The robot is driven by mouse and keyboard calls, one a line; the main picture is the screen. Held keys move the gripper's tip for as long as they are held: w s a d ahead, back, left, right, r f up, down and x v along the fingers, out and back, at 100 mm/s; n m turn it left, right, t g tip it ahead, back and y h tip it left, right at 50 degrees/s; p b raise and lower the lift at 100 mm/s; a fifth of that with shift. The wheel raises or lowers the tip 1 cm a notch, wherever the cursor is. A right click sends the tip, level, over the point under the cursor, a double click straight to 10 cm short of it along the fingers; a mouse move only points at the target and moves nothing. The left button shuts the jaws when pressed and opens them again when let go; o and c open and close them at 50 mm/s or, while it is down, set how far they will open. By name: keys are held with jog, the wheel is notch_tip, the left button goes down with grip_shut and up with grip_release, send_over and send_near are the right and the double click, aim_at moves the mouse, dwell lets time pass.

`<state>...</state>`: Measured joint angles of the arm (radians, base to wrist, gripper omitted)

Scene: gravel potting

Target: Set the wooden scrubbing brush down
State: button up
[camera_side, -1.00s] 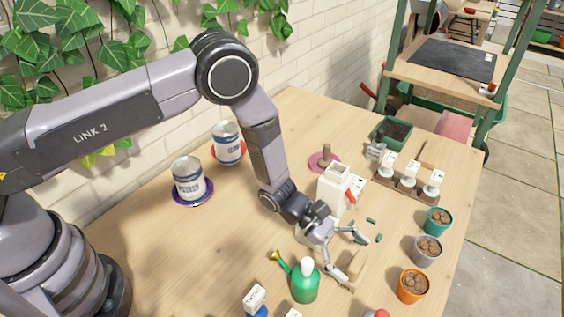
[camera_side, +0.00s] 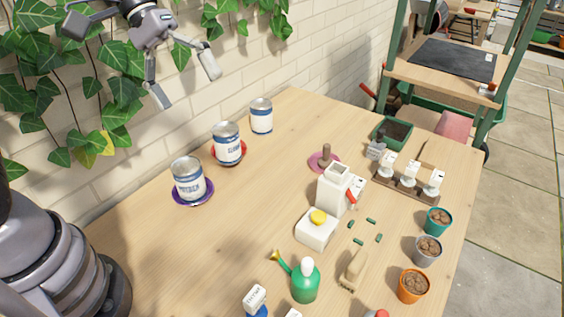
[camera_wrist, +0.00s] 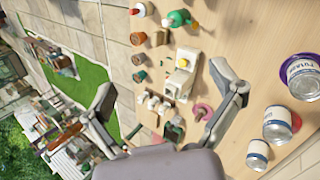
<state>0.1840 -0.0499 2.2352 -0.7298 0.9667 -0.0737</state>
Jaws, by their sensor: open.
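The wooden scrubbing brush (camera_side: 353,270) lies on the table (camera_side: 250,240), between the green watering can (camera_side: 305,282) and the orange pot (camera_side: 413,285). Nothing holds it. Its bristles show along its lower edge in the side view. My gripper (camera_side: 187,80) is at the upper left of the side view, high above the table and far from the brush. Its fingers are spread wide and empty. In the wrist view my gripper (camera_wrist: 163,82) also has nothing between its fingertips.
Labelled cans (camera_side: 188,182) stand along the wall side, some on coloured saucers. Small green pieces (camera_side: 371,220) lie near the brush. Several pots line the right edge.

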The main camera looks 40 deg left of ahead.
jog(key=s+a+r+m+t+y, duration=0.1)
jog(key=s+a+t+y, duration=0.1)
jog(key=s+a, duration=0.3)
jog(key=s+a+r+m+t+y, duration=0.2)
jog(key=s+a+t+y, duration=0.1)
jog(key=a, duration=0.7)
jog(key=shift+s+a+m+y, duration=0.3)
jog(key=shift+s+y, duration=0.6)
jog(key=shift+s, duration=0.35)
